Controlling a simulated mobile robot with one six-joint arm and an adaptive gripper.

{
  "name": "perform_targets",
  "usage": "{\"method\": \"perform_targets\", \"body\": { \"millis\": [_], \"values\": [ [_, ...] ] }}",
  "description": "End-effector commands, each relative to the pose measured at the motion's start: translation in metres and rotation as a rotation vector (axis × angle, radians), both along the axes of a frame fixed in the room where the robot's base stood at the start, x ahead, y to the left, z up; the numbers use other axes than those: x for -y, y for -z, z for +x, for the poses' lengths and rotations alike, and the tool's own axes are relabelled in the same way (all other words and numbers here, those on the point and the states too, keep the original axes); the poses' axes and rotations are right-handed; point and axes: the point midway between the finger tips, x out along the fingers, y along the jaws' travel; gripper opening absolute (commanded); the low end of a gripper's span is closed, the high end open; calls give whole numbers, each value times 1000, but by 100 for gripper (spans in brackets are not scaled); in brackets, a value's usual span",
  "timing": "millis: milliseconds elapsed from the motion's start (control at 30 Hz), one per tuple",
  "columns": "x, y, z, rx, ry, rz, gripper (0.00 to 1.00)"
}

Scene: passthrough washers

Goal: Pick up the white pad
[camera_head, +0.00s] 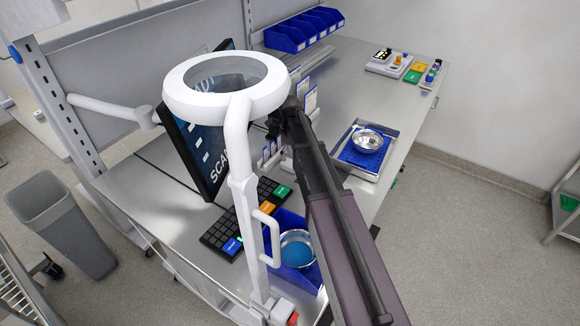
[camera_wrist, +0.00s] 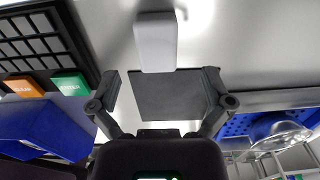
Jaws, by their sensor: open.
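A pale white, smooth, block-like thing (camera_wrist: 155,42), which may be the white pad, is in the wrist view at the top centre, just beyond my fingertips. A dark grey square plate (camera_wrist: 170,98) lies below it in the picture, between my fingers; I cannot tell whether the two are joined. My gripper (camera_wrist: 162,76) is open, with one finger on each side of the dark plate, and grips nothing visible. In the head view, my gripper (camera_head: 274,130) is small and partly hidden by my arm, and I cannot make out the white block there.
A white ring lamp (camera_head: 235,130) stands in front, close to my arm. A screen (camera_head: 205,150), a keyboard (camera_head: 222,232) and a blue bin (camera_head: 312,270) are nearby. A tray (camera_head: 345,172) with a metal bowl (camera_head: 367,140) is to the right.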

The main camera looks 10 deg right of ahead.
Motion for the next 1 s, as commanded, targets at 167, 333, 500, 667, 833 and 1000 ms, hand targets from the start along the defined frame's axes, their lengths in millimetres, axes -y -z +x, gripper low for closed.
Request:
{"method": "perform_targets", "body": {
  "millis": [167,333,500,667,833,1000],
  "values": [
    [0,11,-1,0,0,0,100],
    [-1,25,-3,0,0,0,100],
    [-1,38,-4,0,0,0,100],
    [-1,48,-4,0,0,0,100],
    [-1,51,-4,0,0,0,100],
    [-1,51,-4,0,0,0,100]
  ]
}}
